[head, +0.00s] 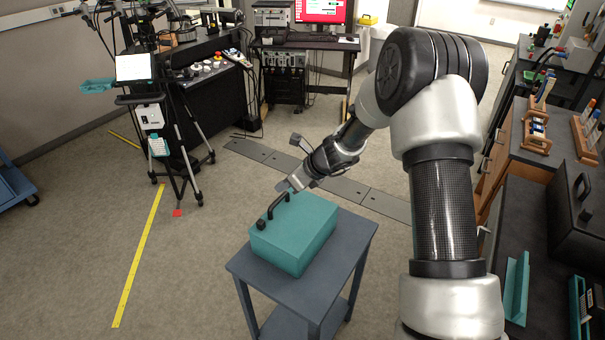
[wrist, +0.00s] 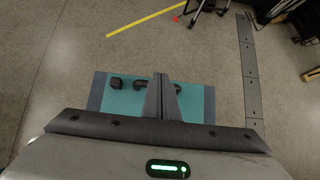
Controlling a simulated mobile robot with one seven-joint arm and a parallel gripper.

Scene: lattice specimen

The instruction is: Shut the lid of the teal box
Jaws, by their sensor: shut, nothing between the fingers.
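The teal box (head: 295,240) sits on a small blue-grey table (head: 345,257) in the head view. Its lid appears to lie flat and shut, with no gap that I can see. A black handle (head: 277,205) and a small black block (head: 261,224) are on its top. My gripper (head: 285,187) is at the box's far edge, close to the end of the handle; I cannot tell if it touches. In the wrist view, my gripper (wrist: 163,80) has its fingers together and empty over the teal box (wrist: 200,100), partly hiding its top and the handle.
Open floor (head: 200,270) lies left of the table, marked with yellow tape (head: 140,250). A tripod (head: 185,160) and a black equipment desk (head: 215,95) stand behind at the left. A bench with racks (head: 537,130) runs along the right.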

